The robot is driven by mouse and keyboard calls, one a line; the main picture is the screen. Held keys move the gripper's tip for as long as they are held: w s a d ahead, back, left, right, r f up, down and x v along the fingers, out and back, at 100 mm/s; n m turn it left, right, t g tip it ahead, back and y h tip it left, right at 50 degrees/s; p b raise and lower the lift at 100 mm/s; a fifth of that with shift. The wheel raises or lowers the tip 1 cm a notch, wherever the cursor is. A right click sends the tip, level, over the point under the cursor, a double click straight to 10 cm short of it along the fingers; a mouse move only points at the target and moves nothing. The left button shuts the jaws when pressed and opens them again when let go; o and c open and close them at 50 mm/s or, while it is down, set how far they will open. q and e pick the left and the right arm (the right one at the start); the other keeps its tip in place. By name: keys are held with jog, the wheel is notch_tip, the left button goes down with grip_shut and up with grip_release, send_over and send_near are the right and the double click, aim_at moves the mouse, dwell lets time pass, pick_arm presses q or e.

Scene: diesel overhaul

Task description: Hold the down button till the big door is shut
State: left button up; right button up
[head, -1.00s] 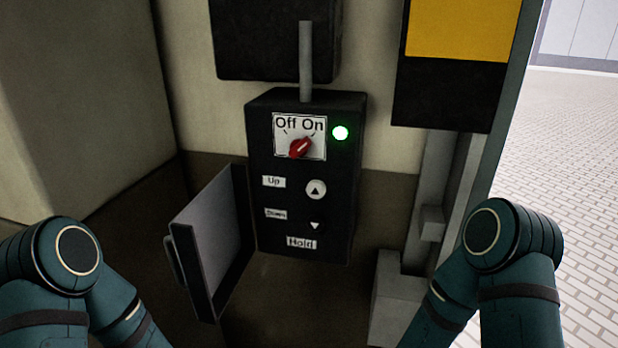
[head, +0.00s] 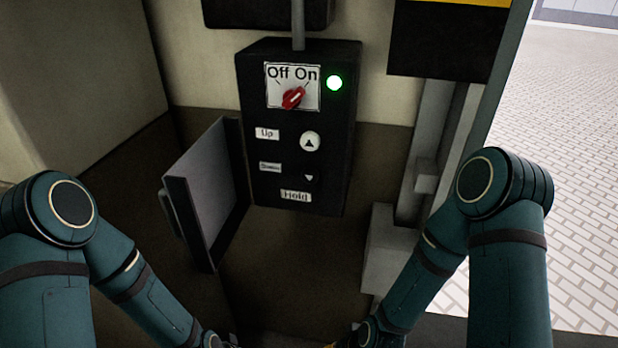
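A black control box (head: 330,170) is on the wall, its small cover (head: 208,190) swung open to the left. A red switch (head: 293,98) points toward On, and a green lamp (head: 334,83) is lit. The white Up button (head: 310,141) carries an up arrow. Below it is the dark Down button (head: 309,178) with a small down arrow, above a Hold label (head: 296,196). My two arms come in from the left and right and run to the bottom edge. Neither gripper is in view. The big door itself cannot be made out.
A grey door frame or guide (head: 428,170) runs up to the right of the box, with a pale block (head: 383,250) at its foot. Beyond it, the opening shows a white brick-paved floor (head: 560,150). The space before the box is free.

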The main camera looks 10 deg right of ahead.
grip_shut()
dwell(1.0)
